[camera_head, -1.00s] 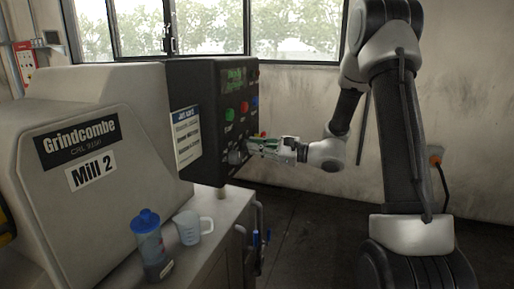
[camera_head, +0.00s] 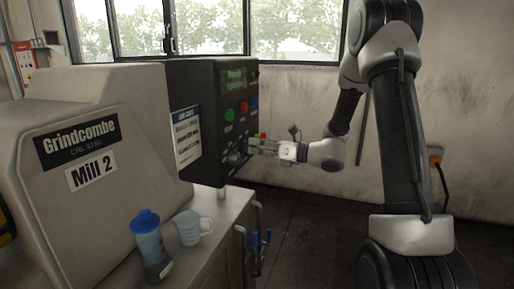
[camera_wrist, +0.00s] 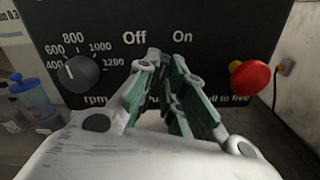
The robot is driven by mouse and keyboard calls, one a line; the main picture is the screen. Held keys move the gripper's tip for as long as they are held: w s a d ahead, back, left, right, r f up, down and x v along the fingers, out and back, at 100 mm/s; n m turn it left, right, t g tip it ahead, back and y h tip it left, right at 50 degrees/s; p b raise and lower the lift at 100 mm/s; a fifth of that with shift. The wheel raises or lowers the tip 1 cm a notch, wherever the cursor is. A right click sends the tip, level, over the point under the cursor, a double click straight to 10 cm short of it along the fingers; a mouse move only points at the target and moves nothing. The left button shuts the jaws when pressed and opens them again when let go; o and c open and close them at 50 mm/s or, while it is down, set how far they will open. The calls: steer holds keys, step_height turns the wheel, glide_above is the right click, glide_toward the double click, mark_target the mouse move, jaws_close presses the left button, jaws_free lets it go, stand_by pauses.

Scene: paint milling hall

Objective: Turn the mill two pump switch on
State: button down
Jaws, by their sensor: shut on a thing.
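Mill 2 (camera_head: 85,165) stands at the left with its black control panel (camera_head: 215,90) facing my arm. In the wrist view the panel (camera_wrist: 210,20) has "Off" and "On" labels above my fingertips. My gripper (camera_head: 253,147) is at the lower part of the panel; in the wrist view its green-padded fingers (camera_wrist: 166,62) are closed in below and between the two labels. They are shut on the pump switch, which they hide. I cannot tell which way the switch points.
A grey rpm knob (camera_wrist: 80,72) is left of my fingers and a red mushroom button (camera_wrist: 250,77) is right. Green (camera_head: 229,114) and red (camera_head: 243,107) buttons sit higher. A blue-lidded bottle (camera_head: 148,240) and clear jug (camera_head: 190,228) stand on the bench below.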

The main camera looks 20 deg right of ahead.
steer(key=shift+m, duration=1.1)
steer(key=c, duration=1.5)
jaws_free()
steer(key=shift+d, duration=0.1)
steer(key=v, duration=1.2)
